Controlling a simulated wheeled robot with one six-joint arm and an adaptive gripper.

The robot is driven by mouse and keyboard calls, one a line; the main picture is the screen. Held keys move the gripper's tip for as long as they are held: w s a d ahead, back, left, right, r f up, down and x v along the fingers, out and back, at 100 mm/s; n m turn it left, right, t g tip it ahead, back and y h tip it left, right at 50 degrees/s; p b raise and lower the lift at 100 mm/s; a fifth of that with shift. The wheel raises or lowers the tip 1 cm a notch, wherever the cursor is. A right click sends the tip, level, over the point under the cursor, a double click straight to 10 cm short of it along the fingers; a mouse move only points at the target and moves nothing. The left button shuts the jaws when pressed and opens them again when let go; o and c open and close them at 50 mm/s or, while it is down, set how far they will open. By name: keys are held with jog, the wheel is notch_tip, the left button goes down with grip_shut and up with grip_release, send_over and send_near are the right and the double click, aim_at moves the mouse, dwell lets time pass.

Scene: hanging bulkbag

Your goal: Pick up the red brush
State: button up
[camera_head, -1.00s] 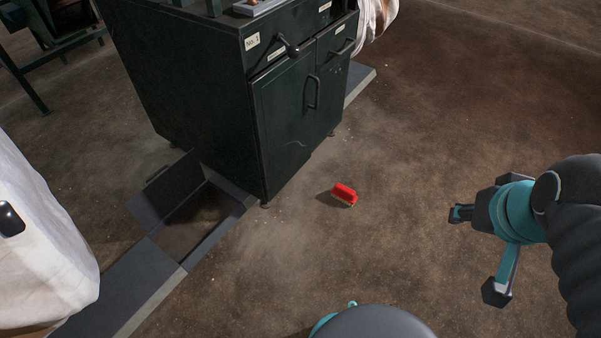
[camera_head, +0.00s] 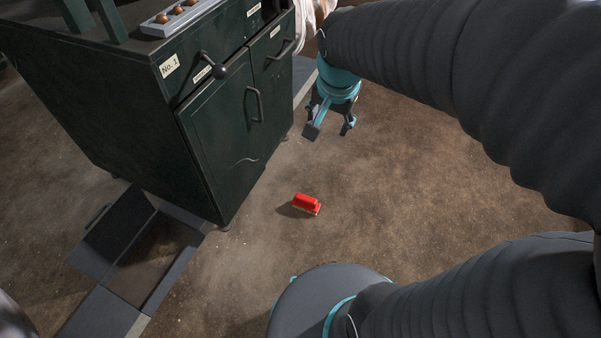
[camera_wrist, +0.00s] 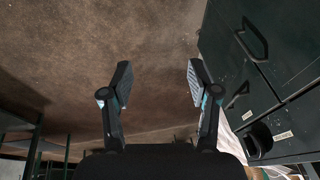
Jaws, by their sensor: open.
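The red brush (camera_head: 306,203) lies on the brown floor in the head view, in front of the dark green cabinet. Pale bristles show along its lower edge. My gripper (camera_head: 330,132) is above and beyond the brush in the head view, apart from it, with its fingers pointing down. In the wrist view my gripper (camera_wrist: 157,85) is open, with nothing between the two fingers. The brush does not show in the wrist view.
The dark green cabinet (camera_head: 222,131) stands left of my gripper; its handles stick out, also in the wrist view (camera_wrist: 250,75). An open floor hatch (camera_head: 150,262) lies at the lower left. White fabric (camera_head: 306,25) hangs behind the cabinet. Floor around the brush is clear.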

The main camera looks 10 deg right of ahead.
jog(key=w+f+m+g, duration=0.2)
jog(key=w+f+m, duration=0.3)
jog(key=w+f, duration=0.4)
jog(key=m+g+h, duration=0.1)
jog(key=m+g, duration=0.2)
jog(key=m, duration=1)
send_over(306, 198)
jog(key=f, duration=4.2)
jog(key=shift+w+a+f+b, duration=0.1)
jog(key=shift+w+a+b, duration=0.05)
jog(key=shift+a+b, duration=0.25)
jog(key=shift+s+d+f, duration=0.1)
jog(key=shift+d+f, duration=0.1)
jog(key=shift+f, duration=1.25)
jog(key=shift+s+d+f, duration=0.1)
jog(key=shift+d+f, duration=0.1)
jog(key=shift+f, duration=1.2)
jog(key=shift+f+b, duration=0.25)
jog(key=shift+b, duration=0.35)
grip_shut()
